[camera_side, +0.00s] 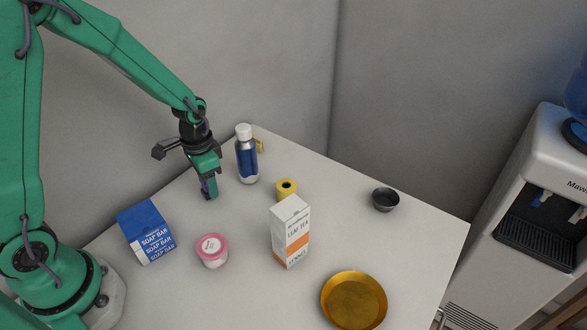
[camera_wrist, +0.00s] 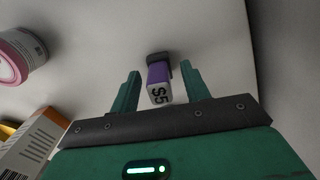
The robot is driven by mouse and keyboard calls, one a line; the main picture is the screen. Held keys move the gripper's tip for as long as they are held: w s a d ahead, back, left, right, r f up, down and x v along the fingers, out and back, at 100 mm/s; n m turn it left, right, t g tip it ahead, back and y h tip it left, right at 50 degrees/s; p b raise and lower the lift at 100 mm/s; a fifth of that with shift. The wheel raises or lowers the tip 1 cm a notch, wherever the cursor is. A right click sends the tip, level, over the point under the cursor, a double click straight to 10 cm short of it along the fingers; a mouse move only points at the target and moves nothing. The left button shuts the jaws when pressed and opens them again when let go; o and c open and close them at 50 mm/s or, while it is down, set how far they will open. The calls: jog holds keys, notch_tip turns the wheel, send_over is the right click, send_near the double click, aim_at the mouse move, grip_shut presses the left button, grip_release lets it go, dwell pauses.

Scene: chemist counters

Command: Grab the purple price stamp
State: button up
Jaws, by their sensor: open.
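The purple price stamp (camera_wrist: 160,77) shows in the wrist view, with a dark end at the top and a pale face marked "$5" toward me. It sits between the two green fingers of my gripper (camera_wrist: 158,90), which stand open with a gap on each side of it. In the side view my gripper (camera_side: 209,188) points down low over the left back part of the counter. Only a small bit of purple shows beside the fingers there; the rest of the stamp is hidden by them.
The bottle is close right of my gripper.

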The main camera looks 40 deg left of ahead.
jog(key=shift+c, duration=0.5)
grip_shut()
jog(key=shift+r, duration=0.1)
jog(key=shift+r, duration=0.7)
jog(key=r, duration=0.3)
jog(key=shift+s+d, duration=0.15)
jog(key=shift+d, duration=0.25)
jog(key=s+d+r, duration=0.5)
jog(key=d+r, duration=0.1)
jog(key=d, duration=0.3)
jog(key=shift+s+d+r, duration=0.2)
